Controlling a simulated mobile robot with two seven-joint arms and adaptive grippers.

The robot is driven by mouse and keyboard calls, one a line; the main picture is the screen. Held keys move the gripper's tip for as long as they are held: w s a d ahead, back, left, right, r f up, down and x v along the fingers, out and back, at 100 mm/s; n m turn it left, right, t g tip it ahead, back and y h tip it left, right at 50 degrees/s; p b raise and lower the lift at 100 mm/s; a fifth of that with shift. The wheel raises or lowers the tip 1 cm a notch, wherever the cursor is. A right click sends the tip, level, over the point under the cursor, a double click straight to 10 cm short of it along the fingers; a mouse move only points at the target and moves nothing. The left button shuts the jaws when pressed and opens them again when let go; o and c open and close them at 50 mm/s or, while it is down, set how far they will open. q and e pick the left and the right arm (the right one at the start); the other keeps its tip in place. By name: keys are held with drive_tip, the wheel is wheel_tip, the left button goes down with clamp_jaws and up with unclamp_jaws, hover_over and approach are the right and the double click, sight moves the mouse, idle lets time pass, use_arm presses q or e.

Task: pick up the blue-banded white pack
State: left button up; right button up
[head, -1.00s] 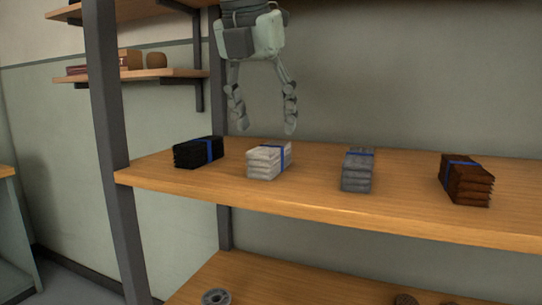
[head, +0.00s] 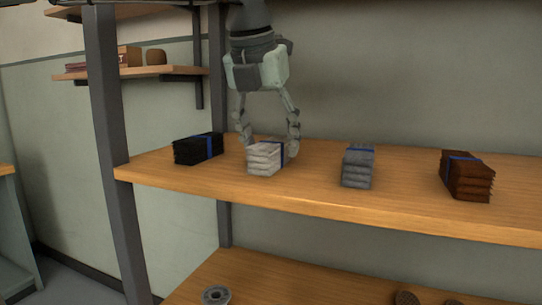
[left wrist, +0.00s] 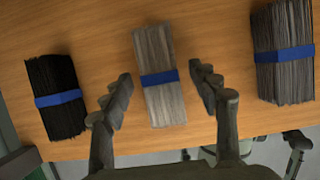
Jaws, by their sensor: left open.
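The white pack (head: 264,158) with a blue band lies on the wooden shelf between a black pack and a grey pack. It also shows in the left wrist view (left wrist: 157,58), between the two fingers. My left gripper (head: 270,147) has come down over it from above, with one finger on each side. In the left wrist view the fingers (left wrist: 161,98) are open, with a gap on both sides of the pack.
A black pack (head: 196,149) lies close on the left. A grey pack (head: 358,167) and a brown pack (head: 467,176) lie to the right, all blue-banded. A dark post (head: 108,120) stands at the shelf's left end. A lower shelf (head: 300,285) holds a grey ring-shaped part (head: 215,295).

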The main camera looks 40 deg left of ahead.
use_arm(q)
drive_tip(key=shift+f, duration=0.1)
drive_tip(key=shift+c, duration=0.3)
drive_tip(key=c, duration=1.2)
